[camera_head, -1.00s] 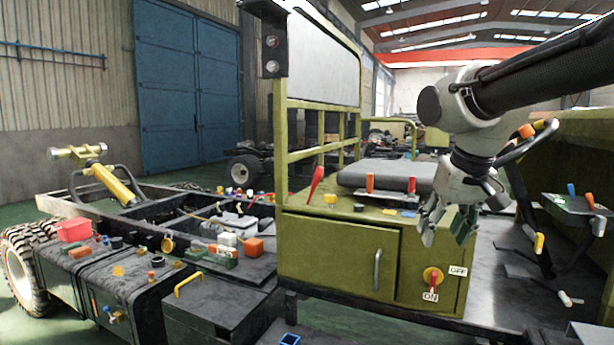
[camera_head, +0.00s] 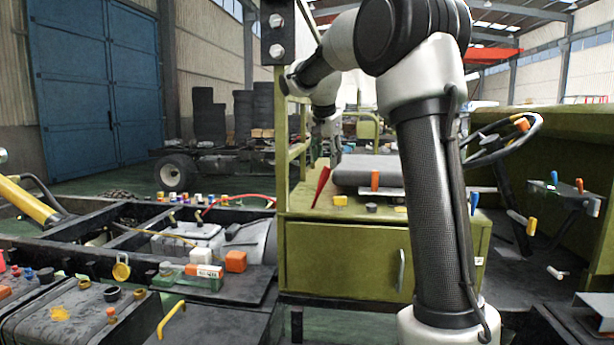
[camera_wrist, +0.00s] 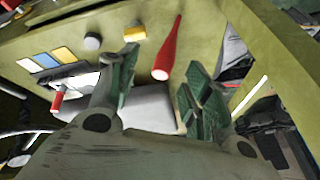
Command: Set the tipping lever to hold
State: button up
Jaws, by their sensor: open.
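A red tapered lever (camera_head: 320,186) stands tilted on top of the olive cabinet, at its left end. It also shows in the wrist view (camera_wrist: 169,48), where it lies across the space between my fingers. My gripper (camera_wrist: 158,75) is open, with green-padded fingers, one to each side of the lever in that picture; I cannot tell whether either touches it. In the head view my gripper (camera_head: 328,126) is small, above and behind the lever. An orange-handled lever (camera_head: 375,180) stands farther right, partly beside my arm. No hold marking is legible.
The olive cabinet (camera_head: 340,255) bears a yellow knob (camera_wrist: 134,32), a grey knob (camera_wrist: 92,41) and coloured labels (camera_wrist: 45,60). A dark seat pad (camera_head: 350,172) lies behind. An upright olive frame (camera_head: 283,130) rises at the left. The steering wheel (camera_head: 505,140) is at the right.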

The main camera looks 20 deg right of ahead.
aim_at(324, 170)
jog(key=shift+w+f, duration=0.15)
jog(key=shift+w, duration=0.35)
jog(key=shift+w+f, duration=0.2)
jog(key=shift+f, duration=0.1)
jog(key=x, duration=0.6)
jog(key=shift+w+d+f, duration=0.15)
jog(key=shift+f, duration=0.2)
